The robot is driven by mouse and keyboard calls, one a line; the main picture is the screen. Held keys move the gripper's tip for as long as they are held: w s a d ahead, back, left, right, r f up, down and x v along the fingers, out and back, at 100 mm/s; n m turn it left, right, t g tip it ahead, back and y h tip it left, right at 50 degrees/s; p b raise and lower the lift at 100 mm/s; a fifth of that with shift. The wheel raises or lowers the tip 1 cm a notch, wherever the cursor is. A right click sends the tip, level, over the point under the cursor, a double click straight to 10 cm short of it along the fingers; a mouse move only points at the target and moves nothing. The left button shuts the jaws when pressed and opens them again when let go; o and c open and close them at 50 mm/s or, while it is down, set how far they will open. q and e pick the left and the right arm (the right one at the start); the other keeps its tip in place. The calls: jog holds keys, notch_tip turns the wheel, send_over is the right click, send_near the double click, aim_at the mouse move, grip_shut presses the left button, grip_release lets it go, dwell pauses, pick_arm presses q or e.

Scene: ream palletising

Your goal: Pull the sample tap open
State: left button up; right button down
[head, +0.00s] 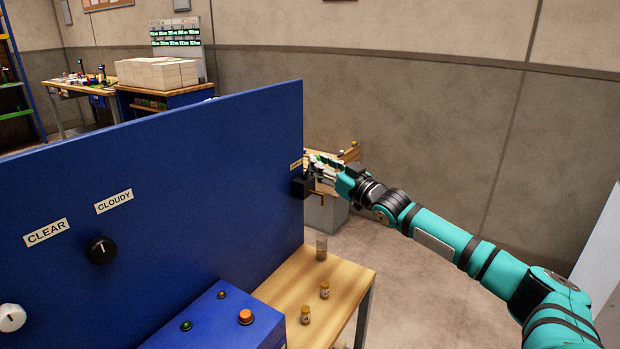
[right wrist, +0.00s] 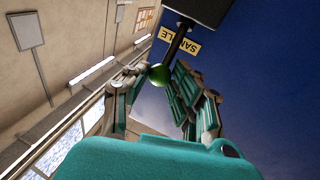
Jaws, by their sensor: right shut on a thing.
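The sample tap (head: 301,187) is a dark block at the right edge of the blue panel (head: 220,160), below a small yellow label (head: 296,165). In the right wrist view the label (right wrist: 181,43) reads SAMPLE. There the tap's black lever (right wrist: 179,42) runs from the dark block (right wrist: 200,8) to a green ball knob (right wrist: 159,75). My right gripper (head: 318,170) is at the tap, its arm coming in from the right. In the wrist view its fingers (right wrist: 155,88) are closed around the green knob, one on each side. My left gripper is out of view.
Below the tap, a wooden bench (head: 348,279) carries a clear cup (head: 321,247) and two small capped bottles (head: 325,290) (head: 305,314). A blue button box (head: 228,318) stands beside it. The panel has a black knob (head: 101,250). Floor to the right is clear.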

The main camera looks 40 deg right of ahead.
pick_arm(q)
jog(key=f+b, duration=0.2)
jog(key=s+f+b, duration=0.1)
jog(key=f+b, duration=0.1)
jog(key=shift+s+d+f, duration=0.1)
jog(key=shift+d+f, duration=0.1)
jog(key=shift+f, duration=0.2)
pick_arm(e)
jog(key=shift+s+d+f+m+t, duration=0.1)
jog(key=shift+s+f+m+t, duration=0.1)
jog(key=shift+s+f+t, duration=0.3)
jog(key=shift+s+d+f+m+t, duration=0.1)
jog(key=shift+f+m+t, duration=0.15)
jog(key=shift+t, duration=0.45)
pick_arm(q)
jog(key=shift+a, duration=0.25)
pick_arm(e)
jog(key=c, duration=1.1)
grip_release()
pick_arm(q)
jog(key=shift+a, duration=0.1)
pick_arm(e)
jog(key=v, duration=1.2)
